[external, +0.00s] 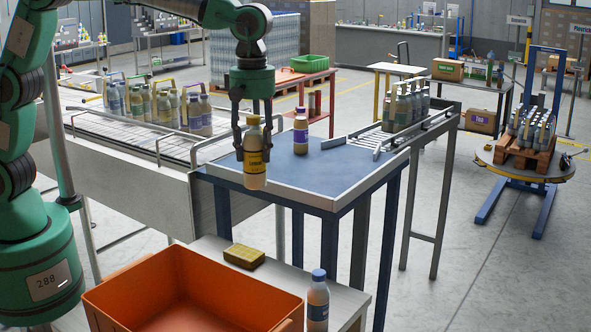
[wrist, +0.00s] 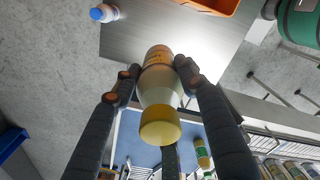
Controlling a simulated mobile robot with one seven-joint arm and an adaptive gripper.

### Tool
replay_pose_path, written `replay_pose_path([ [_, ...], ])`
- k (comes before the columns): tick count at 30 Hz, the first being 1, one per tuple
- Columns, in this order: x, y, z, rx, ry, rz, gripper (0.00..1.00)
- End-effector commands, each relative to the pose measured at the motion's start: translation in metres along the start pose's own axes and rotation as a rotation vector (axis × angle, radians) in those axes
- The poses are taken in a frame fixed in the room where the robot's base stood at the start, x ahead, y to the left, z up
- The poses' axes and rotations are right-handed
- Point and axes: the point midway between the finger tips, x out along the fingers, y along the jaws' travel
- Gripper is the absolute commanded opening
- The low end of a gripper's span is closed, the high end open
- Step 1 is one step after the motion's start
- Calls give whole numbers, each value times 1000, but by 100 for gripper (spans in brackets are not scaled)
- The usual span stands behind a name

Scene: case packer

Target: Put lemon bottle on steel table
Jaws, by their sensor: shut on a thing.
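The lemon bottle (external: 255,165), pale with a yellow cap and yellow label, is upright in my gripper (external: 254,150). In the external view it hangs in front of the near edge of the blue-topped table. The wrist view shows the bottle (wrist: 161,90) between the two dark fingers of my gripper (wrist: 157,68), cap towards the camera. The fingers are shut on its sides. The steel table (external: 218,243) is the lower pale table in the foreground; its bare top (wrist: 210,38) shows in the wrist view beyond the bottle's base.
On the steel table stand an orange crate (external: 190,285), a yellow sponge-like block (external: 244,256) and a blue-capped bottle (external: 318,300). A purple-capped bottle (external: 301,132) stands on the blue-topped table (external: 330,165). Bottles line the conveyor (external: 125,130) at left. Bare steel lies around the block.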

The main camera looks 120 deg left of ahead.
Motion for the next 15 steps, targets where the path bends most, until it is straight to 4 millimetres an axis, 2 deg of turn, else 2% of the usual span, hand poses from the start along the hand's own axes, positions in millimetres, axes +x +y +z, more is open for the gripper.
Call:
replay_pose_path([
  [3,1,-18,14,34,-1,1,7],
  [7,30,-16,11,29,2,-3,7],
  [11,62,-16,11,29,2,-3,7],
  [15,109,-16,11,29,3,-5,7],
])
